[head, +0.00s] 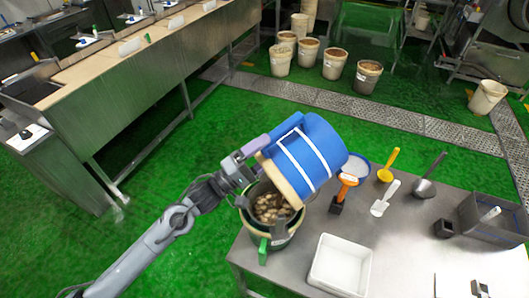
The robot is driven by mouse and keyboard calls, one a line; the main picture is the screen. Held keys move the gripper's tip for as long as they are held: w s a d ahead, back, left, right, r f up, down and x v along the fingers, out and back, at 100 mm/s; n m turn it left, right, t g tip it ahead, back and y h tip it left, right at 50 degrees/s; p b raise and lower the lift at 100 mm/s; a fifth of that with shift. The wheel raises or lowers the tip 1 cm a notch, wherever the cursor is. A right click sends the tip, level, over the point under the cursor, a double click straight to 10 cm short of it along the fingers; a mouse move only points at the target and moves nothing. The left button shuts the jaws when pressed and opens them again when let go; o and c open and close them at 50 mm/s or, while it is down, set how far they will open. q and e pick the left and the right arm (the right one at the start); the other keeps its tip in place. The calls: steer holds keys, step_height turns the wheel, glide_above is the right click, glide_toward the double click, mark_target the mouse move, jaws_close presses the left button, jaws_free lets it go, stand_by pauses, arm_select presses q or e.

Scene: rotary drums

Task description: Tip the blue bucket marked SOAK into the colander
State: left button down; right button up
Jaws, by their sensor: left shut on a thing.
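The blue bucket (312,150) with white bands is held in the air, tilted steeply with its cream-coloured rim facing down and left. My left gripper (256,168) is shut on the bucket near its rim. Below the rim is a round dark container (283,238) with a green handle, probably the colander, at the table's left corner. Pale and brown lumps (270,208) show inside it. The bucket hides part of its far side. No SOAK marking is readable. My right gripper is not in view.
A white tray (340,264) stands on the steel table (405,240). A grey bin (497,222) is at the right. Several buckets stand on the floor beyond.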

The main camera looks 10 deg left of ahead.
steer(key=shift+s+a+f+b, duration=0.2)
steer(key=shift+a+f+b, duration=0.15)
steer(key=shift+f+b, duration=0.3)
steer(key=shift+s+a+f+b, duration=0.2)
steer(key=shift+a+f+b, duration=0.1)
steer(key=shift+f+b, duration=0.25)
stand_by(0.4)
